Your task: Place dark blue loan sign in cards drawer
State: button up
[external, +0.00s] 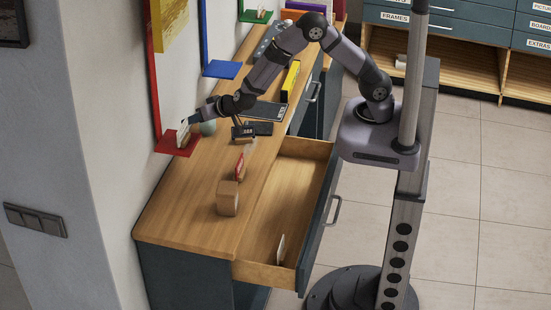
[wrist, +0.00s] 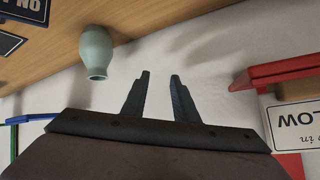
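A small dark blue sign with white lettering (external: 243,132) stands on the wooden desk; part of a dark blue sign also shows at the upper left of the wrist view (wrist: 28,8). Its full wording is not readable. The open drawer (external: 262,215) extends from the desk's right side, with a white card (external: 280,247) standing near its front end. My gripper (external: 190,122) is at the wall beside the red shelf, away from the blue sign. In the wrist view its two fingers (wrist: 160,80) are apart with nothing between them.
The red shelf (external: 178,146) holds a white sign (external: 184,133). A pale green vase (wrist: 96,52) is near my gripper. A wooden block (external: 228,198) and a red-and-white sign (external: 240,164) stand on the desk. The drawer's middle is clear.

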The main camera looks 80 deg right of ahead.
jog(key=n+y, duration=0.2)
jog(key=n+g+y+p, duration=0.2)
jog(key=n+g+p, duration=0.2)
jog(key=n+g, duration=0.55)
send_near(244, 134)
jog(key=shift+f+t, duration=0.15)
jog(key=shift+t, duration=0.2)
jog(key=shift+w+a+f+p, duration=0.15)
jog(key=shift+f+p, duration=0.35)
jog(key=shift+f, duration=0.7)
jog(key=shift+w+f+p, duration=0.15)
jog(key=shift+f+p, duration=0.4)
jog(key=shift+f, duration=0.7)
jog(key=shift+w+a+f+p, duration=0.15)
jog(key=shift+f+p, duration=0.35)
jog(key=shift+f, duration=0.7)
jog(key=shift+d, duration=0.1)
grip_shut()
